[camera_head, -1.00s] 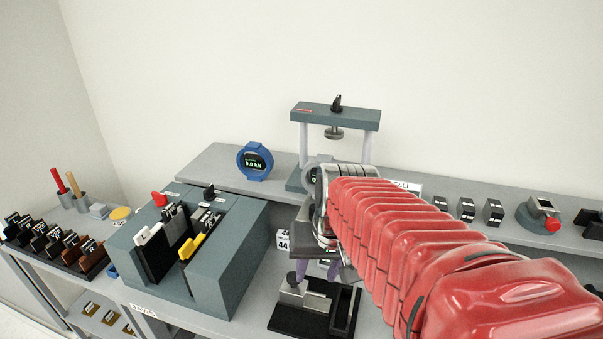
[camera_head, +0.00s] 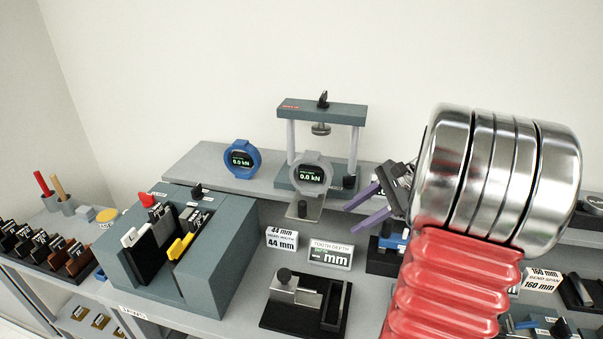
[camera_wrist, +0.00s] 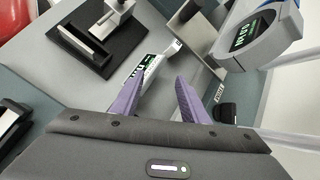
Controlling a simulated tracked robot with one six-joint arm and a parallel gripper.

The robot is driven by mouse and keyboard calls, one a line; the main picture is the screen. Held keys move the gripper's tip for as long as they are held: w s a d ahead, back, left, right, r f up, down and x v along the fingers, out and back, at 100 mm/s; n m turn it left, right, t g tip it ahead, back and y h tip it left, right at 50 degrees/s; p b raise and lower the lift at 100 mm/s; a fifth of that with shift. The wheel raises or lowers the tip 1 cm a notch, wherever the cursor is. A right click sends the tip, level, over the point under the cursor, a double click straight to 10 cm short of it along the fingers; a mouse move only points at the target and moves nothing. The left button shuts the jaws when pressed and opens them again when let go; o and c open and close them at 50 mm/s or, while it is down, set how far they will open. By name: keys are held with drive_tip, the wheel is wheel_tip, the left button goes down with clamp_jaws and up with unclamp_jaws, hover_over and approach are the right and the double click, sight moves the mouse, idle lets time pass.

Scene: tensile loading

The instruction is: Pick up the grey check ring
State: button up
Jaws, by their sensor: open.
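The grey check ring (camera_head: 311,175) stands upright in front of the press frame, its dark display reading 0.0 kN. In the wrist view it shows at upper right (camera_wrist: 258,38), tilted by the camera angle. My gripper (camera_head: 352,219) is to the right of the ring and a little lower in the head view, its purple fingers pointing left. The fingers are apart with nothing between them; in the wrist view the gap (camera_wrist: 160,82) lies to the lower left of the ring.
A similar blue ring (camera_head: 240,158) stands to the left. The press (camera_head: 322,112) rises behind the grey ring. A small grey plate with a peg (camera_head: 304,208) is just in front of it. A tooth depth label (camera_head: 331,254) and a black fixture (camera_head: 306,302) sit nearer.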

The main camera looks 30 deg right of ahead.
drive_tip(key=w+d+r+m+t+y, duration=0.2)
drive_tip(key=w+d+r+m+t, duration=0.1)
drive_tip(key=d+r+m, duration=0.15)
drive_tip(key=m+t+y, duration=0.1)
drive_tip(key=m, duration=0.1)
approach(311, 176)
drive_tip(key=s+d, duration=0.2)
drive_tip(key=d, duration=0.1)
drive_tip(key=shift+w+d, duration=0.1)
drive_tip(key=shift+f, duration=0.1)
drive_tip(key=shift+x, duration=4.3)
drive_tip(key=shift+w, duration=0.1)
drive_tip(key=shift+r+x, duration=0.2)
drive_tip(key=shift+x, duration=1.05)
drive_tip(key=shift+r+x, duration=0.2)
drive_tip(key=shift+x, duration=1.05)
drive_tip(key=shift+w, duration=0.15)
